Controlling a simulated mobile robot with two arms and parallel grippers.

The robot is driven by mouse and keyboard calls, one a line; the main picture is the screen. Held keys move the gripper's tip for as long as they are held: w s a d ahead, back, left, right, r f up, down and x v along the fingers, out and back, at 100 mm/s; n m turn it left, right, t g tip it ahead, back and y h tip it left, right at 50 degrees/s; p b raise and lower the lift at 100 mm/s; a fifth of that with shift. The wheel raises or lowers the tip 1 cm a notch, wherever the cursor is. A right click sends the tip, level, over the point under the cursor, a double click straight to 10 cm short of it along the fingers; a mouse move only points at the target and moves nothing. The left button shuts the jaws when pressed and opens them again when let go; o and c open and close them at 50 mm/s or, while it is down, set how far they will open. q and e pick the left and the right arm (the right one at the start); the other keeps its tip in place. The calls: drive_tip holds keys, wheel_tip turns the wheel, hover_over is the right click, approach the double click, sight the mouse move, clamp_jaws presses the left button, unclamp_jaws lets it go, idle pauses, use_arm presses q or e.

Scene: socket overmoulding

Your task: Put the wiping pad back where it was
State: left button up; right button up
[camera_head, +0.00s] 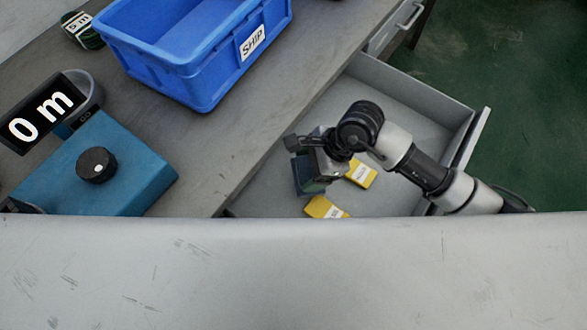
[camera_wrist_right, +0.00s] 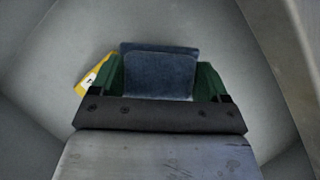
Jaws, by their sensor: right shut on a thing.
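The wiping pad (camera_wrist_right: 160,73) is a dark blue-grey block. In the right wrist view it sits between the two green fingers of my right gripper (camera_wrist_right: 160,88), which is shut on it. In the head view my right gripper (camera_head: 314,168) is over the open drawer (camera_head: 405,112), and the pad (camera_head: 303,175) shows at its left side, partly hidden by the gripper. I cannot tell whether the pad touches the drawer floor. My left gripper is not in view.
Yellow labelled items (camera_head: 362,173) lie in the drawer close to my right gripper. The grey bench (camera_head: 225,150) borders the drawer on the left. It carries a blue SHIP crate (camera_head: 180,75), a blue box with a black knob (camera_head: 110,170) and a display (camera_head: 42,112).

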sight(300, 170)
drive_tip(key=a, duration=0.3)
drive_tip(key=shift+s+a, duration=0.15)
drive_tip(key=shift+s, duration=0.15)
drive_tip(key=shift+a+f, duration=0.1)
drive_tip(key=shift+f, duration=0.65)
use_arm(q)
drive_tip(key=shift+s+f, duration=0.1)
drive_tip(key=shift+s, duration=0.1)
use_arm(e)
drive_tip(key=shift+f, duration=0.1)
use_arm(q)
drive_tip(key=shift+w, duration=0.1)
use_arm(e)
drive_tip(key=shift+f, duration=0.25)
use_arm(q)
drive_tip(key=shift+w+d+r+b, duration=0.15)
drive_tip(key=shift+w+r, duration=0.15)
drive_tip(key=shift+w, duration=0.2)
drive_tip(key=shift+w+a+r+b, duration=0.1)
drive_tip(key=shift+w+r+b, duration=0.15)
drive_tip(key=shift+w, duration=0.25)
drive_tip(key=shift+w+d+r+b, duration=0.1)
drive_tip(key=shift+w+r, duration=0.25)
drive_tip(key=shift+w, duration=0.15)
use_arm(e)
drive_tip(key=shift+f, duration=0.25)
